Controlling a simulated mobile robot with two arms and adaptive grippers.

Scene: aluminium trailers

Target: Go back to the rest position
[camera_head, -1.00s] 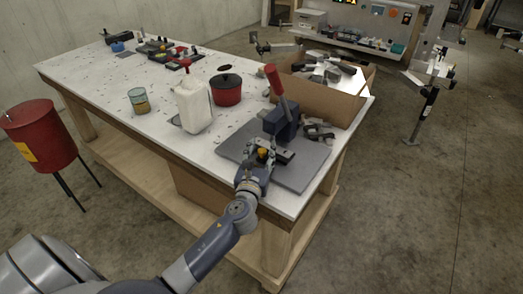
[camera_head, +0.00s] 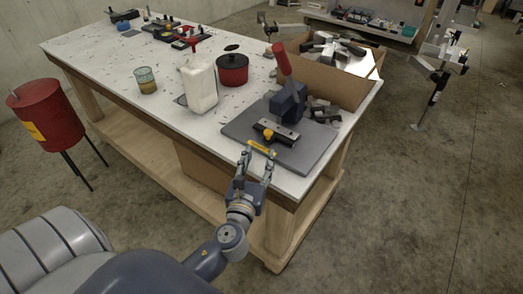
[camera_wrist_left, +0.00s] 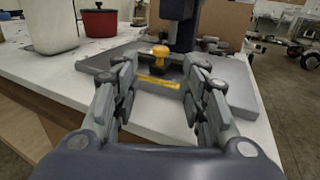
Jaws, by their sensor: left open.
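My left gripper (camera_head: 257,163) is open and empty at the front edge of the white table (camera_head: 135,105). In the left wrist view, its two fingers (camera_wrist_left: 160,88) stand apart on either side of a yellow strip (camera_wrist_left: 158,82), which seems to lie along the near edge of the grey plate. They are short of a dark block with a yellow knob (camera_head: 278,133), which rests on the grey plate (camera_head: 300,155) and also shows in the wrist view (camera_wrist_left: 160,55). My right gripper is not in view.
A dark blue press with a red handle (camera_head: 288,102) stands on the plate. A cardboard box (camera_head: 345,88) is behind it. A white jug (camera_head: 200,86), a red pot (camera_head: 232,70) and a glass jar (camera_head: 146,82) stand to the left. A red drum (camera_head: 48,115) is left of the table.

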